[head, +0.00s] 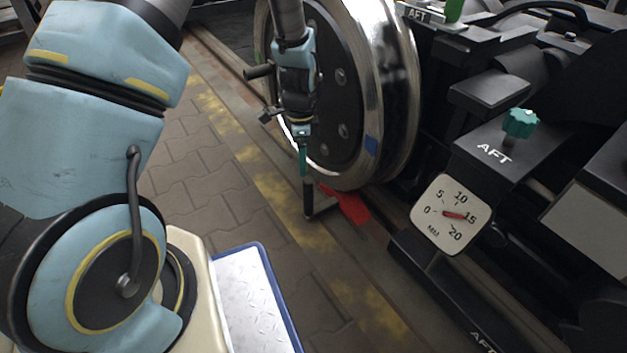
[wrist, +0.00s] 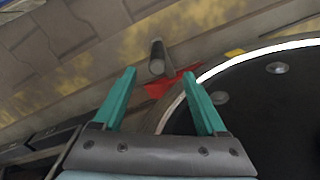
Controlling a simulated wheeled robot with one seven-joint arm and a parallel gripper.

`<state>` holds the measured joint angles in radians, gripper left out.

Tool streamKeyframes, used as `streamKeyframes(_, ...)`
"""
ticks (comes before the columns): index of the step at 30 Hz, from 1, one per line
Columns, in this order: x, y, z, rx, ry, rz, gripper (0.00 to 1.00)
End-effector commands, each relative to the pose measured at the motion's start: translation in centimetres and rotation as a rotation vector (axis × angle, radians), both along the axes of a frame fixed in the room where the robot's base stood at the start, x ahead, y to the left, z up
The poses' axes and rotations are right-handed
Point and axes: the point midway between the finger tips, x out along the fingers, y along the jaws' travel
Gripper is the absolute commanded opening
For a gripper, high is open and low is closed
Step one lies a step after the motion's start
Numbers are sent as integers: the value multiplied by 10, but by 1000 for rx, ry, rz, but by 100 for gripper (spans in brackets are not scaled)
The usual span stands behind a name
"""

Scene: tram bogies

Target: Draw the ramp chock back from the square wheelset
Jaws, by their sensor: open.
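The ramp chock (head: 349,205) is a red wedge on the floor at the foot of the large steel-rimmed wheel (head: 345,90). It seems to touch the rim, but the contact is partly hidden. A dark upright handle post (head: 308,200) joins the chock by a low bar on its left. In the wrist view the red chock (wrist: 163,86) shows behind the fingers, with the post (wrist: 157,58) end-on between the fingertips. My gripper (head: 303,174) is open, pointing down just above the post; its green fingers (wrist: 159,72) hold nothing.
A dark bogie frame marked AFT (head: 490,150) fills the right, with a teal knob (head: 521,122) and a white dial (head: 451,214) whose red needle points near 15. Paved floor (head: 190,165) with a worn yellow stripe lies open left of the wheel.

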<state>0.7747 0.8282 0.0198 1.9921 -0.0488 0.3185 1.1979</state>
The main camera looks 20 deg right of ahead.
Motion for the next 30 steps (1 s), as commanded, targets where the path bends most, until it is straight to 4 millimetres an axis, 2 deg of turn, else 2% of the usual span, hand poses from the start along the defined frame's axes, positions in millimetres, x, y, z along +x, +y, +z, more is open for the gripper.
streamKeyframes(1, -1, -4, -13, 1, 0, -19, 74)
streamKeyframes(4, -4, -7, -21, 3, 1, -46, 74)
streamKeyframes(16, -4, -9, -23, 3, 2, -56, 74)
streamKeyframes(20, -4, -9, -30, 3, 2, -54, 74)
streamKeyframes(30, -5, -8, -89, 4, 3, -54, 74)
